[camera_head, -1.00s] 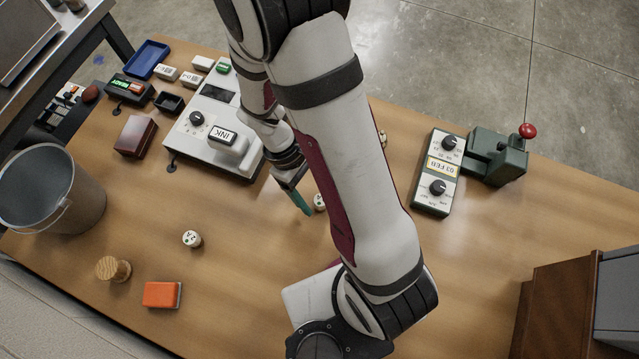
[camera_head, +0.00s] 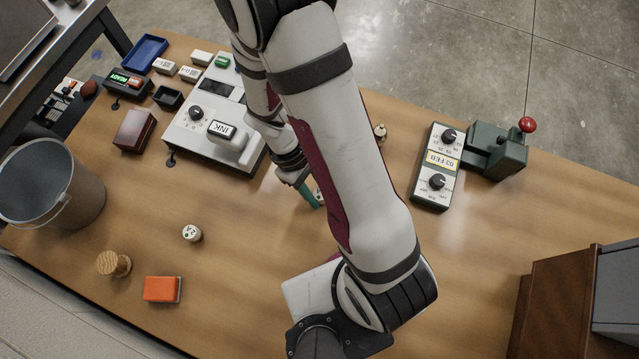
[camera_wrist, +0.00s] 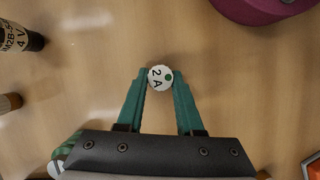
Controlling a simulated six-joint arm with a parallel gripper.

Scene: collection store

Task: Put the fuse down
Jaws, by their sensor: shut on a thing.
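The fuse (camera_wrist: 160,77) is a small white round piece with "2 A" and a green dot on its end face. In the wrist view it sits upright between the two teal fingertips of my gripper (camera_wrist: 159,83), which is shut on it. In the head view my gripper (camera_head: 312,198) is low over the middle of the wooden table (camera_head: 245,265), and the fuse is mostly hidden by the finger and my arm. Whether its base touches the table cannot be told.
A similar white piece (camera_head: 192,233) stands to the left, near a wooden knob (camera_head: 114,264) and an orange block (camera_head: 162,289). The white INK machine (camera_head: 207,130) is behind left, a bucket (camera_head: 85,195) far left, a dial box (camera_head: 437,168) right. The front middle is clear.

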